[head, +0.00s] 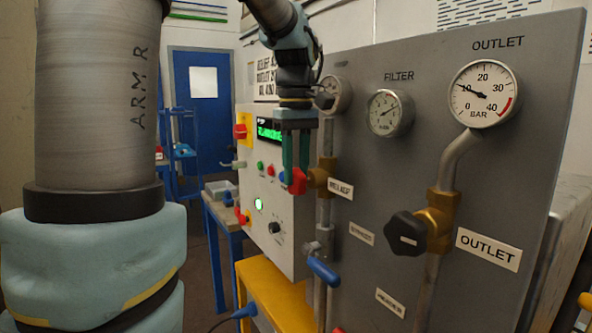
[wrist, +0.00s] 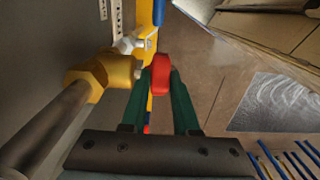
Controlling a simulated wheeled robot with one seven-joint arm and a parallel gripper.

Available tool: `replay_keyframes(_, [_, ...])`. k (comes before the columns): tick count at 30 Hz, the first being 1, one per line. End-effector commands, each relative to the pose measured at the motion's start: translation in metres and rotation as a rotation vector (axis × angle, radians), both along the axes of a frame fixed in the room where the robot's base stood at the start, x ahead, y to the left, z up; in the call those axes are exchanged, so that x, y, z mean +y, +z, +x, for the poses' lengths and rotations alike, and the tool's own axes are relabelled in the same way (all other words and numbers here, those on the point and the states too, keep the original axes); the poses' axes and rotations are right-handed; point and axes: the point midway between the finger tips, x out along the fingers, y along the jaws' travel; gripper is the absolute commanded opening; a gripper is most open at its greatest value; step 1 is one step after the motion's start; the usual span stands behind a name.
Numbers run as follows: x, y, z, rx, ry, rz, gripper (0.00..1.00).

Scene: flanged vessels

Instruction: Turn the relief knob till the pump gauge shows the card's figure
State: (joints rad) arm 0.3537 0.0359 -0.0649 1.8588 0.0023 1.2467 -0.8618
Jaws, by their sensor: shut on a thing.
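The red knob (head: 298,183) sits on a brass valve body (head: 319,179) at the left part of the grey panel. My gripper (head: 295,168) reaches down from above with its green fingers shut on the knob. In the wrist view the red knob (wrist: 160,74) is between the two fingertips, beside the brass body (wrist: 98,74). A gauge (head: 336,95) above this valve is partly hidden by my arm; its reading and name cannot be made out. A white card (head: 266,84) with printed lines stands behind my arm; its text is partly covered and its figure is not readable.
The outlet gauge (head: 485,94) reads about 10 bar. The filter gauge (head: 390,113) is beside it. A black knob (head: 406,232) and a blue-handled valve (head: 322,270) stick out from the panel. A control box (head: 270,205) with buttons stands close left of my gripper.

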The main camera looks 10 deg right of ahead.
Motion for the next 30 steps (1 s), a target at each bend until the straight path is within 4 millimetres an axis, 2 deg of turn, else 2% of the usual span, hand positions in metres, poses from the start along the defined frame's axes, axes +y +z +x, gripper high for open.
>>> replay_keyframes(7, [0.0010,0.0036,0.0011,0.028,0.000,-0.010,0.00])
replay_keyframes(18, [0.0031,0.0020,0.0055,0.194,0.001,-0.088,0.00])
replay_keyframes(28, [0.0027,-0.0004,0.0056,0.202,0.000,-0.095,0.00])
replay_keyframes(29, [0.0027,-0.0004,0.0056,0.202,0.000,-0.095,0.30])
replay_keyframes(30, [0.0027,-0.0004,0.0056,0.202,0.000,-0.095,0.34])
